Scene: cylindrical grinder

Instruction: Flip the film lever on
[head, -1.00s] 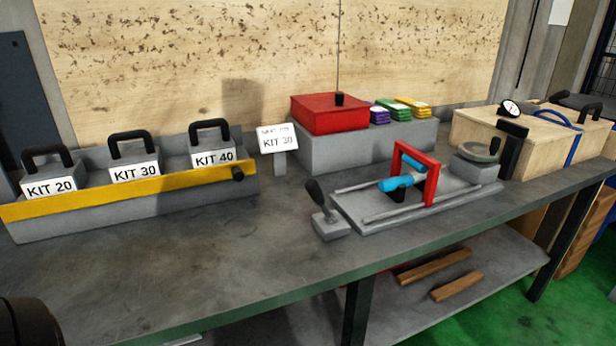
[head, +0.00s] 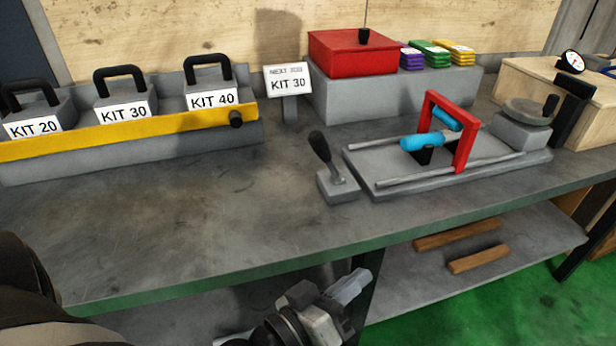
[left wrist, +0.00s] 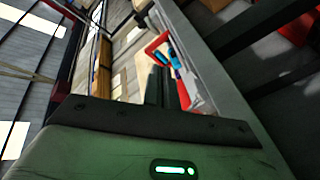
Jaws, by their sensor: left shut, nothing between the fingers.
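The lever (head: 322,150), which I take for the film lever, has a black handle on a grey block at the front left corner of the grey grinder fixture (head: 370,172). Its handle leans up and to the left in the head view. My left gripper (head: 352,287) is shut and empty, in front of the bench edge and lower in the picture than the lever. Its closed fingers also show in the left wrist view (left wrist: 162,88), pointing along the bench edge. I cannot make out the lever in the left wrist view. My right gripper is not in view.
A red frame (head: 466,140) with blue rollers (head: 422,141) stands on the fixture. A yellow-fronted rack (head: 150,123) with kit blocks is at the left, and a "KIT 30" sign (head: 289,80) behind. The bench (head: 200,205) is bare left of the lever.

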